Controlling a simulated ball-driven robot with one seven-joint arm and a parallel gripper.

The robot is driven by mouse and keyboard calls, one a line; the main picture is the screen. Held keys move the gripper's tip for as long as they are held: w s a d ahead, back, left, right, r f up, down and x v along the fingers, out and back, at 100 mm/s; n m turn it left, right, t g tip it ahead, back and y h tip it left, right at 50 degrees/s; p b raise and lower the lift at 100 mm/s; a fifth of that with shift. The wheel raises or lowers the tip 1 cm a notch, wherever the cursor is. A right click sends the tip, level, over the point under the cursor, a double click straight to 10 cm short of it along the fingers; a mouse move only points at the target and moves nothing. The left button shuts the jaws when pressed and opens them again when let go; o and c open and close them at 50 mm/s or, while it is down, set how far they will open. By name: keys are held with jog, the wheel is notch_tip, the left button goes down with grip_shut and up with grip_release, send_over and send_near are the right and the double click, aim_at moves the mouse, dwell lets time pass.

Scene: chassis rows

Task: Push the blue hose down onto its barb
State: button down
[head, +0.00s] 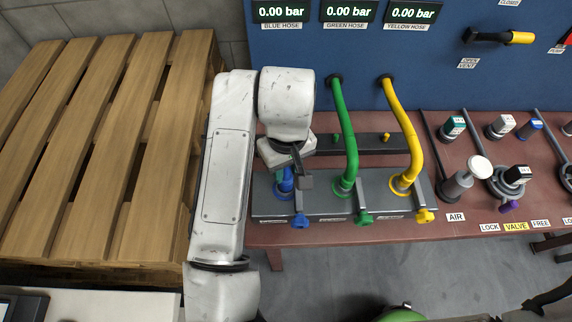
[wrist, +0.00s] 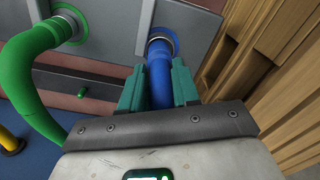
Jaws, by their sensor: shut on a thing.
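The blue hose (wrist: 158,73) stands between the teal fingers of my gripper (wrist: 157,88) in the wrist view. The gripper is shut on it. Its lower end meets a round ringed fitting (wrist: 161,44) on the grey block; I cannot tell how far it is pushed on, and the barb itself is hidden. In the head view a short piece of the blue hose (head: 286,184) shows below my gripper (head: 290,165), at the left end of the grey block (head: 330,206). My arm hides the rest of the hose there.
The green hose (head: 346,130) and the yellow hose (head: 403,130) rise close by on the right. A blue clamp handle (head: 300,221) sits in front of the blue hose. The displays above read 0.00 bar. A wooden pallet (head: 90,150) stands at the left.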

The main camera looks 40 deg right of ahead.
jog(key=shift+f+b, duration=0.3)
jog(key=shift+f, duration=0.25)
jog(key=c, duration=0.8)
grip_release()
jog(key=shift+o, duration=0.2)
jog(key=shift+r, duration=0.1)
notch_tip(320, 180, up, 11)
jog(key=shift+d+f+p, duration=0.1)
jog(key=shift+f+p, duration=0.1)
jog(key=shift+p, duration=0.3)
